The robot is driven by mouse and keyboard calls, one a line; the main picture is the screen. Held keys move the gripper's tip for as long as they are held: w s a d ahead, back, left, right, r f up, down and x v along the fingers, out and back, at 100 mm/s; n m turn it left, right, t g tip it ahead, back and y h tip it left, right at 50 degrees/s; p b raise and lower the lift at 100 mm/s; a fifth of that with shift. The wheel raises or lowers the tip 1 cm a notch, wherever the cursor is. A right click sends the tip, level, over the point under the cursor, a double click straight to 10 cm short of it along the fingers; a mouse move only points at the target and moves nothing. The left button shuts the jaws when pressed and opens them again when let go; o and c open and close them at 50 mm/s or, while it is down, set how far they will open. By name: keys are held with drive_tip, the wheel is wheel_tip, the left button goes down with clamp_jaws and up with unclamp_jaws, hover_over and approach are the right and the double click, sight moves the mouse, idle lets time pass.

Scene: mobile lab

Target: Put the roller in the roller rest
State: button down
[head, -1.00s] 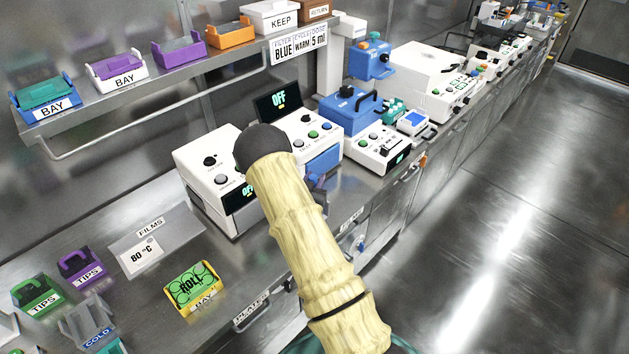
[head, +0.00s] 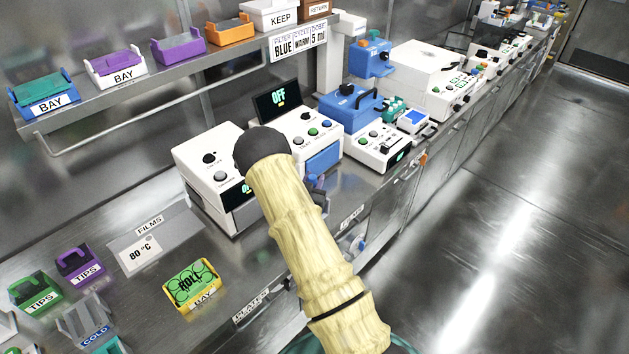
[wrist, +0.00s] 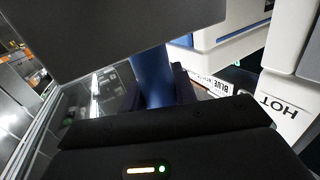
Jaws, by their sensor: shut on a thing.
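My gripper (wrist: 157,92) shows in the wrist view, its dark jaws closed around a blue upright part, which I take to be the roller (wrist: 151,72). A large dark grey block across the top left of that view hides the upper part; I cannot tell whether it belongs to the roller. In the head view my arm covers most of the gripper. A small dark purple piece shows beside the arm, in front of the blue-fronted machine. I cannot pick out the roller rest with certainty.
A white machine (head: 210,165) and a second white machine with an OFF screen (head: 279,100) stand close by the arm. A shelf with bins runs behind. The floor at right is clear.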

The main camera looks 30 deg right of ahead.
drive_tip(key=c, duration=1.3)
unclamp_jaws()
drive_tip(key=shift+s+f, duration=0.15)
drive_tip(key=shift+f, duration=0.4)
drive_tip(key=shift+o, duration=1)
drive_tip(key=shift+r, duration=0.15)
drive_tip(key=shift+r+p, duration=0.8)
drive_tip(key=b+v, duration=0.3)
drive_tip(key=v, duration=0.8)
drive_tip(key=shift+s+a, duration=0.25)
drive_tip(key=shift+a, duration=0.05)
